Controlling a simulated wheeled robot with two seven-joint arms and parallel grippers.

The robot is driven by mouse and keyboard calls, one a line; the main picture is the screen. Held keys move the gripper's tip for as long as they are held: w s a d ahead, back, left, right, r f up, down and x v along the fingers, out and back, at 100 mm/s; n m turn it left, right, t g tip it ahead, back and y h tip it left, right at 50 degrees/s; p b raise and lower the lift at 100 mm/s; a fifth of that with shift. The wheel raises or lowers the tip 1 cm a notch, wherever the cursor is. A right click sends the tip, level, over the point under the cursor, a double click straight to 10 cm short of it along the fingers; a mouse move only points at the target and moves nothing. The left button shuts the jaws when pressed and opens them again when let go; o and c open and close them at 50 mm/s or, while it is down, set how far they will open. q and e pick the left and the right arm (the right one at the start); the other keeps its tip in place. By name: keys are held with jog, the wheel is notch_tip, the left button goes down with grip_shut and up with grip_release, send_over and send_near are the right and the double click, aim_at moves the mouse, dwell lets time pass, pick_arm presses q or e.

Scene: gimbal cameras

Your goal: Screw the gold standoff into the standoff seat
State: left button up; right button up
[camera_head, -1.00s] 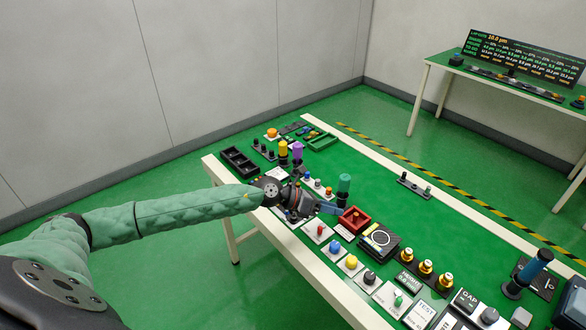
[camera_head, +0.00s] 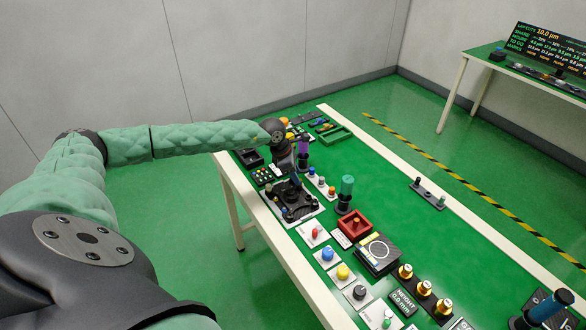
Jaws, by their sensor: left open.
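A small gold-coloured piece (camera_head: 356,220), probably the gold standoff, shows in the red tray (camera_head: 345,236) right of my left arm; it is too small to be sure. A black fixture (camera_head: 304,209) with small upright pegs lies on a white base near the table's left edge. Which part is the standoff seat I cannot tell. My left gripper (camera_head: 284,178) is open and points down above the back of this fixture, apart from the red tray. Its fingers are small and partly lost against the dark fixture. My right gripper is out of view.
A purple post (camera_head: 303,152) is close behind my gripper. Large gold knobs (camera_head: 424,288) and coloured buttons (camera_head: 343,272) line the front. The green table's right half (camera_head: 400,225) is mostly clear.

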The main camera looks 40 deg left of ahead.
pick_arm(q)
jog(key=shift+x, duration=0.75)
jog(key=shift+b+x, duration=0.3)
jog(key=shift+x, duration=0.6)
jog(key=shift+f, duration=0.15)
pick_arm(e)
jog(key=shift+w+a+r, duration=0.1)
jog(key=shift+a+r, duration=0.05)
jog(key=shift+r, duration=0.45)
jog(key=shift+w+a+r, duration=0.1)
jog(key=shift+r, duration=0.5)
pick_arm(q)
grip_shut()
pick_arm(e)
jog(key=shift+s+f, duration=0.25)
